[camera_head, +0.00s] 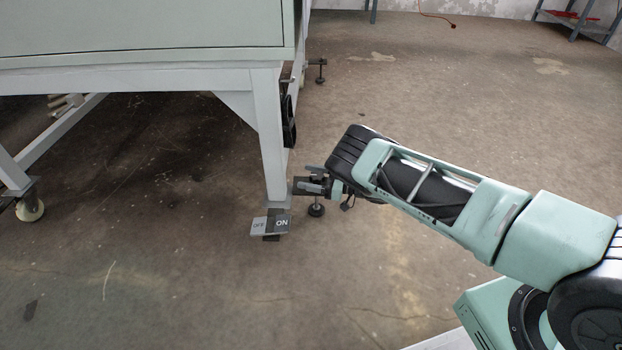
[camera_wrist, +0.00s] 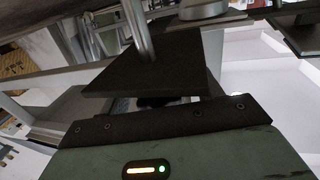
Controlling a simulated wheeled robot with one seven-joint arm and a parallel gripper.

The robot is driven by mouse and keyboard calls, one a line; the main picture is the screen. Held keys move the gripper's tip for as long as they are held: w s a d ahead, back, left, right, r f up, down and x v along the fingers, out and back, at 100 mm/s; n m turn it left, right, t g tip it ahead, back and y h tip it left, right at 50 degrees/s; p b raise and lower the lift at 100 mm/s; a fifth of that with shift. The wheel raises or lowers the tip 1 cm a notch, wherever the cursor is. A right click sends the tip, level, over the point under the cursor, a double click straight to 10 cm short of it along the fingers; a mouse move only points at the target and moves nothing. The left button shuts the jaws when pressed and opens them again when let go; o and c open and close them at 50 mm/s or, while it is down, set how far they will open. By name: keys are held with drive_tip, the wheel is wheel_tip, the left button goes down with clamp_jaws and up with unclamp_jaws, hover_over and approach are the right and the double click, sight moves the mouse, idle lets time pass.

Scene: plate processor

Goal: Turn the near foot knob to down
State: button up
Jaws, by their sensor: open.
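The near foot (camera_head: 316,209) stands beside the white machine leg (camera_head: 271,150) in the head view. It has a dark round pad on the floor and a thin stem. My gripper (camera_head: 309,183) is at the top of this stem, close to the leg, and is open. It hides the knob, so I cannot tell the knob's position or whether the fingers touch it. In the wrist view a metal rod (camera_wrist: 143,40) rises from a dark angular plate (camera_wrist: 160,68), just beyond the gripper's dark edge. I cannot tell which part of the foot this is.
An OFF/ON pedal (camera_head: 270,226) sits at the base of the leg. The pale green cabinet (camera_head: 140,30) overhangs at upper left. A far foot (camera_head: 321,72) and a caster (camera_head: 30,209) show further off. The floor to the right is mostly clear.

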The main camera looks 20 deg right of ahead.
drive_tip(key=c, duration=1)
drive_tip(key=shift+o, duration=0.2)
drive_tip(key=shift+r+t+p, duration=0.15)
drive_tip(key=shift+t+p, duration=0.15)
drive_tip(key=shift+p, duration=0.05)
